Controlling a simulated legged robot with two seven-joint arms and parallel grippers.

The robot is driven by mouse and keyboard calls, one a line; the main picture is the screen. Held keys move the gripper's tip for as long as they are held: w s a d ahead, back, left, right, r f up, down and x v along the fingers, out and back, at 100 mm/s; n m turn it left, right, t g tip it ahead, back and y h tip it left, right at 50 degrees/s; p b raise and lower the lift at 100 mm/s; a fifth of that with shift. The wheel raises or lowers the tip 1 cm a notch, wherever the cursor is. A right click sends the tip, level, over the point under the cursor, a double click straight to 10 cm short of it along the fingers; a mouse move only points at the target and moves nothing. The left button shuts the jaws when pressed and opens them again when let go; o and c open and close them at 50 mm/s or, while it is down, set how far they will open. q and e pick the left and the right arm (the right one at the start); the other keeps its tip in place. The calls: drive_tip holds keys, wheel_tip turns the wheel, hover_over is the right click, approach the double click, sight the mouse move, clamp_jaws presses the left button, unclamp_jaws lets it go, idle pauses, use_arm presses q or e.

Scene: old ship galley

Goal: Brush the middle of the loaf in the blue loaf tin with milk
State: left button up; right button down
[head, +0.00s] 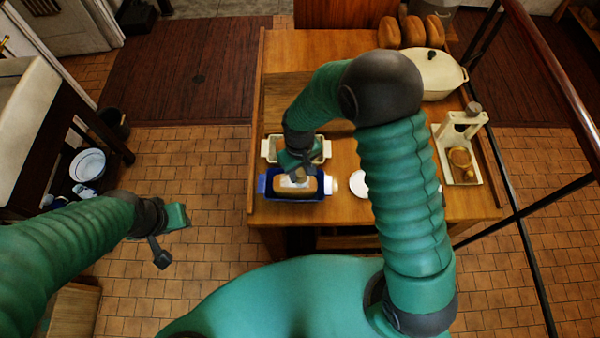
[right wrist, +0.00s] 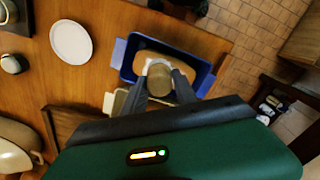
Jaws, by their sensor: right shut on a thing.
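The blue loaf tin (head: 265,185) stands near the table's front left, with a tan loaf (head: 290,193) in it. The tin (right wrist: 119,54) and loaf (right wrist: 178,60) also show in the right wrist view. My right gripper (right wrist: 160,78) is shut on a thick, round, tan-brown thing, seemingly the brush (right wrist: 160,86), held over the middle of the loaf. Some white shows around its far end; I cannot tell whether it touches the loaf. My left gripper (head: 171,235) is away from the table at the left, empty, its two fingers apart. I cannot make out the milk.
A cream tin (head: 268,149) stands just behind the blue one. A white plate (head: 359,184) lies to the right. A lidded cream pot (head: 440,75), several loaves (head: 413,32) and a cream stand (head: 445,165) are along the table's right and back.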

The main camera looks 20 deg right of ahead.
sight(298, 171)
wheel_tip(298, 171, up, 2)
drive_tip(key=shift+a+r+p, duration=0.1)
drive_tip(key=shift+p, duration=0.5)
drive_tip(key=shift+s+a+r+p, duration=0.1)
drive_tip(key=shift+a+r+p, duration=0.05)
drive_tip(key=shift+r+p, duration=0.4)
drive_tip(key=shift+a+r+p, duration=0.1)
drive_tip(key=shift+r+p, duration=0.25)
drive_tip(key=shift+r, duration=0.3)
drive_tip(key=shift+d, duration=0.15)
drive_tip(key=shift+d+f, duration=0.1)
